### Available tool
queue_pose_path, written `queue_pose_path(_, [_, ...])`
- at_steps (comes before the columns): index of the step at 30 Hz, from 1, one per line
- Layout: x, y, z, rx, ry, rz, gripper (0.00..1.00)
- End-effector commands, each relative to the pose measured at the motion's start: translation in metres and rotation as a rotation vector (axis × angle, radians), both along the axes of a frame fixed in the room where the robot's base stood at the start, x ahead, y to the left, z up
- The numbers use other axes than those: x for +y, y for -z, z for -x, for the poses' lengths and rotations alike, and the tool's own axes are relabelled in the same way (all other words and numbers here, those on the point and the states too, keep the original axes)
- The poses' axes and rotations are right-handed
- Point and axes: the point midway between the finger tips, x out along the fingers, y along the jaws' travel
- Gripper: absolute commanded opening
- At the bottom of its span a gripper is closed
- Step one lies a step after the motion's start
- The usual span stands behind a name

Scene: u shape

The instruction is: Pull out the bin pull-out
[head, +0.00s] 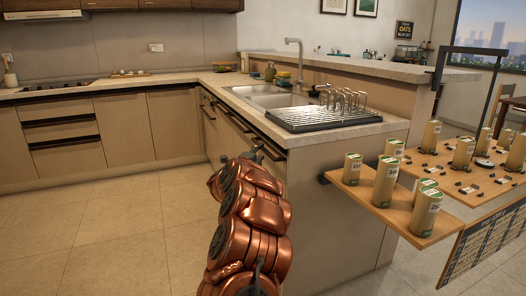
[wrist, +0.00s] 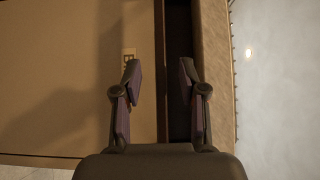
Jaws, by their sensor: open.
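In the wrist view, a flat beige cabinet front (wrist: 75,75) fills the left side, with a small pale label (wrist: 129,54) near its edge. I take it for the bin pull-out, though its name cannot be read. A dark strip (wrist: 179,25), like a handle or recess, runs along that edge beside the countertop edge. My gripper (wrist: 159,68) is open and empty. Its left finger is over the front and its right finger over the dark strip; contact cannot be told. In the head view, my copper arm reaches toward the sink-side cabinet fronts (head: 224,128) and hides part of them.
The sink counter (head: 345,131) carries a sink (head: 262,93) and a dish rack (head: 312,118). At its right end, wooden shelves (head: 388,200) with several labelled cylinders jut out. The tiled floor (head: 120,225) on the left is clear.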

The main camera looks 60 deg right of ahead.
Motion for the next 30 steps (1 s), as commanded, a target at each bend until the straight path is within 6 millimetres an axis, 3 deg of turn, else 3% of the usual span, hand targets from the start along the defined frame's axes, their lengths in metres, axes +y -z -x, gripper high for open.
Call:
queue_pose_path(12, [-0.036, 0.0, -0.006, 0.0, 0.001, 0.001, 0.42])
queue_pose_path(26, [-0.042, -0.001, -0.009, -0.001, -0.002, 0.0, 0.42])
queue_pose_path(30, [-0.042, -0.001, -0.009, -0.001, -0.002, 0.0, 0.3])
